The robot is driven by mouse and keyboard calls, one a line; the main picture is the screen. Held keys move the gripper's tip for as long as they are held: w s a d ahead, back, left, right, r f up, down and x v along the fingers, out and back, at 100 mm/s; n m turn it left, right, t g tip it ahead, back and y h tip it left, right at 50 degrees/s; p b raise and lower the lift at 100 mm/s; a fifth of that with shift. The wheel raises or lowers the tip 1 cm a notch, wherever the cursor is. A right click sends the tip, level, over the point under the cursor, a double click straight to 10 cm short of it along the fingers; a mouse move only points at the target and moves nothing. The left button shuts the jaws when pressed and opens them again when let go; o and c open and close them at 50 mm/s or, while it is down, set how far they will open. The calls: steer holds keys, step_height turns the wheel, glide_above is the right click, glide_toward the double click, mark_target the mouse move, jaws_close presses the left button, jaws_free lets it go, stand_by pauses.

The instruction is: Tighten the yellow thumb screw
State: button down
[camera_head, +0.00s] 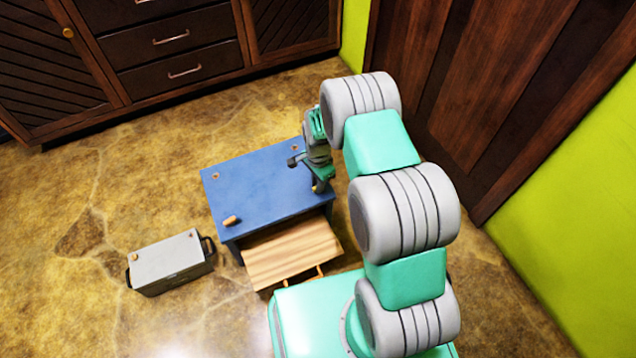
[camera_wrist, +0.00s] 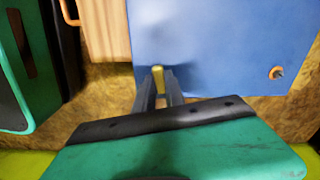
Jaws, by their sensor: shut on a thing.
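The yellow thumb screw (camera_wrist: 158,76) shows between the fingertips of my gripper (camera_wrist: 159,84) in the wrist view. My gripper is shut on it. The screw is at the near edge of the blue table top (camera_wrist: 225,45), close to a corner. The fingers hide its lower part, so I cannot tell how deep it sits. In the head view my gripper (camera_head: 320,185) is at the right front corner of the blue table (camera_head: 255,185), and the screw is mostly hidden there.
An orange-brown peg (camera_head: 231,221) stands at the table's front left corner. Small round fittings (camera_head: 216,176) sit at the back corners. A wooden drawer (camera_head: 292,252) stands open at the front. A grey box (camera_head: 170,262) is on the floor at left. Dark cabinets (camera_head: 170,45) stand behind.

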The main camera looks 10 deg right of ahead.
steer(key=c, duration=1.4)
jaws_free()
step_height(320, 180, up, 8)
steer(key=p, duration=0.2)
steer(key=shift+p, duration=0.35)
steer(key=s+r+n+t+p, duration=0.1)
steer(key=s+r+n+p, duration=0.2)
steer(key=r+p, duration=0.95)
steer(key=s+r+n+t+p, duration=0.1)
steer(key=s+r+n+p, duration=0.15)
steer(key=r, duration=1.95)
steer(key=s+r+n+p, duration=0.2)
steer(key=s+r+p, duration=0.2)
steer(key=r, duration=0.4)
steer(key=s+r+n+p, duration=0.3)
steer(key=s+r+p, duration=0.2)
steer(key=r, duration=0.3)
steer(key=s+r+n+t+p, duration=0.1)
steer(key=s+r+n+p, duration=0.2)
steer(key=s+r+p, duration=0.2)
step_height(320, 180, up, 3)
steer(key=shift+f+p, duration=0.1)
steer(key=shift+p, duration=0.2)
